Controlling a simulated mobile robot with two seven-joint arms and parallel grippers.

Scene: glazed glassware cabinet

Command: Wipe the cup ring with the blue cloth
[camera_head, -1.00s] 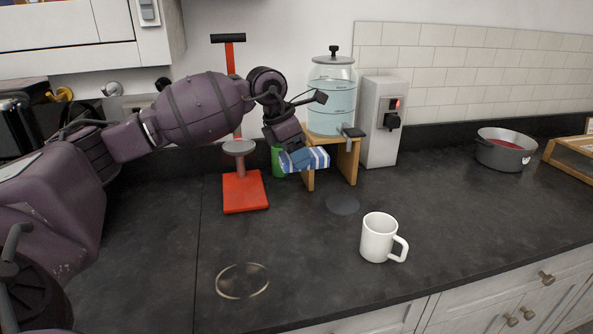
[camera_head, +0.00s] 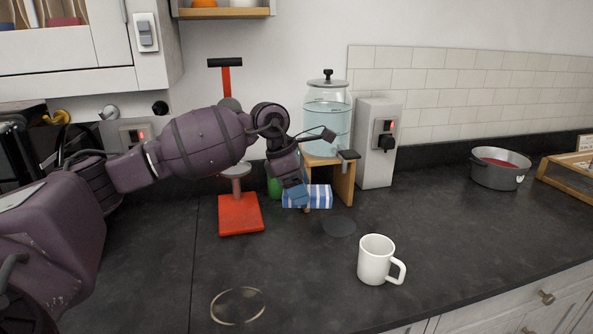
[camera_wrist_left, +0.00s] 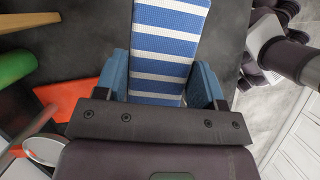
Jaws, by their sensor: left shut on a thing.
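The blue-and-white striped cloth (camera_head: 320,197) is held by my left gripper (camera_head: 297,194), in front of the wooden stand. In the left wrist view the cloth (camera_wrist_left: 168,45) lies between the two blue fingers of the gripper (camera_wrist_left: 160,88), which is shut on it. Whether the cloth touches the counter is hard to tell. The cup ring (camera_head: 238,305) is a thin pale ring on the dark counter near its front edge, left of and nearer than the cloth. My right gripper is not in view.
A white mug (camera_head: 376,259) stands right of the ring. A red-based stand (camera_head: 241,213) is left of the cloth. A glass water dispenser (camera_head: 327,128) sits on a wooden stand (camera_head: 345,183). A grey pot (camera_head: 499,172) is far right. Counter around the ring is clear.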

